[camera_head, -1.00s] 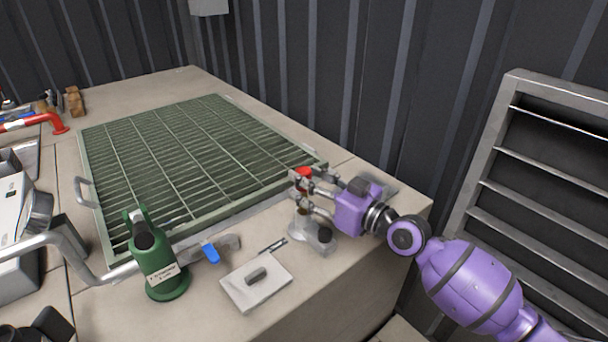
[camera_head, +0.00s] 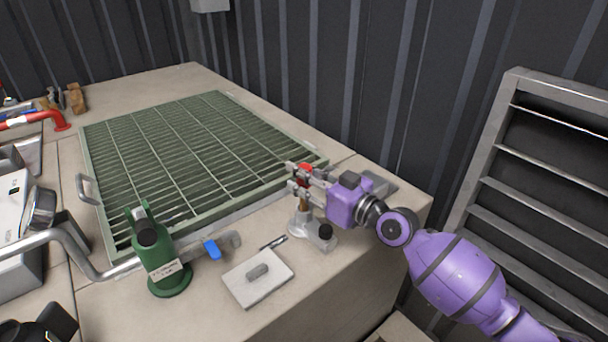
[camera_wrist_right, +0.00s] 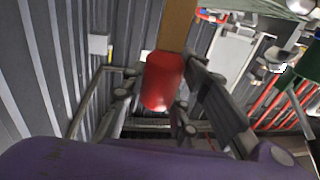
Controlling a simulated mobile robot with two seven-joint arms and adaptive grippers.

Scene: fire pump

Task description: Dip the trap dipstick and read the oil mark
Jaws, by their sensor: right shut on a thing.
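My right gripper (camera_head: 303,178) is shut on the red knob (camera_head: 306,168) of the dipstick. A brownish rod (camera_head: 304,204) shows below the fingers and runs down to the grey trap fitting (camera_head: 303,229) on the bench. The rod stands close to upright, and whether its lower end is inside the fitting cannot be told. In the right wrist view the red knob (camera_wrist_right: 163,82) sits between the fingers, with the flat brown stick (camera_wrist_right: 180,28) beyond it. No oil mark can be made out. My left gripper is not in view.
A green bottle jack (camera_head: 155,255) and a white plate with a grey handle (camera_head: 258,278) stand left of the fitting. A blue-handled valve (camera_head: 212,249) and a large green grating (camera_head: 200,160) lie behind. A dark corrugated wall (camera_head: 370,80) rises close behind the gripper.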

